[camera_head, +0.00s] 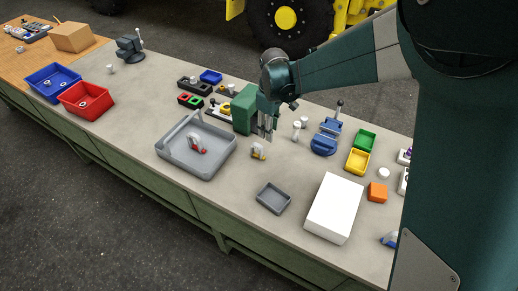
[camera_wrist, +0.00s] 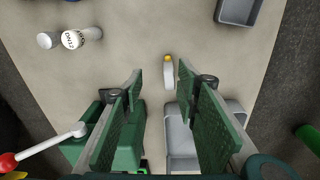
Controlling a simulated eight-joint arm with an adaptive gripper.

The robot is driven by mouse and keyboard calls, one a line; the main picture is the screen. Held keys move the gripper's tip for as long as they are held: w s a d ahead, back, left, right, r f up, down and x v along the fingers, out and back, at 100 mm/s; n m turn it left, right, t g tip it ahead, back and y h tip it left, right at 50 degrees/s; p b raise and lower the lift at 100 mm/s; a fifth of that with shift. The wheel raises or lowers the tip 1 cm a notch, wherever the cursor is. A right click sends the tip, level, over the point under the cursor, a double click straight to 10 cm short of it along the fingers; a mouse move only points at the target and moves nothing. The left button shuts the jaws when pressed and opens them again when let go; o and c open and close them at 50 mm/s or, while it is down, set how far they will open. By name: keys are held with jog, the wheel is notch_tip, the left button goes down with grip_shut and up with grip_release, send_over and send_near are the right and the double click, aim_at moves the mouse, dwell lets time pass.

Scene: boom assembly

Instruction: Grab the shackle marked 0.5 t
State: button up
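A shackle with a yellow pin (camera_head: 258,151) stands on the bench just right of the grey tray. It also shows in the wrist view (camera_wrist: 168,72), ahead of the fingers and nearer the right one. A second shackle with red parts (camera_head: 197,144) stands inside the large grey tray (camera_head: 211,172). No 0.5 t marking is legible on either shackle. My gripper (camera_head: 267,138) points down above the bench, close to the yellow-pinned shackle. In the wrist view its green-padded fingers (camera_wrist: 159,76) are apart, with nothing held between them.
A green block (camera_head: 244,108) stands behind the tray, close to my gripper. White cylinders (camera_head: 296,130) and a blue vise (camera_head: 325,142) stand to the right. A small grey tray (camera_head: 273,208) and a white box (camera_head: 334,205) are nearer the front. Bare bench lies around the yellow-pinned shackle.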

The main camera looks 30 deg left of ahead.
jog(key=n, duration=0.1)
send_over(257, 145)
notch_tip(257, 145, down, 4)
jog(key=shift+s+a+f, duration=0.1)
jog(key=shift+s+f, duration=0.05)
jog(key=shift+f, duration=0.05)
jog(key=shift+f, duration=0.1)
jog(key=shift+f, duration=1.2)
jog(key=shift+f, duration=0.1)
jog(key=shift+f, duration=2.5)
grip_shut()
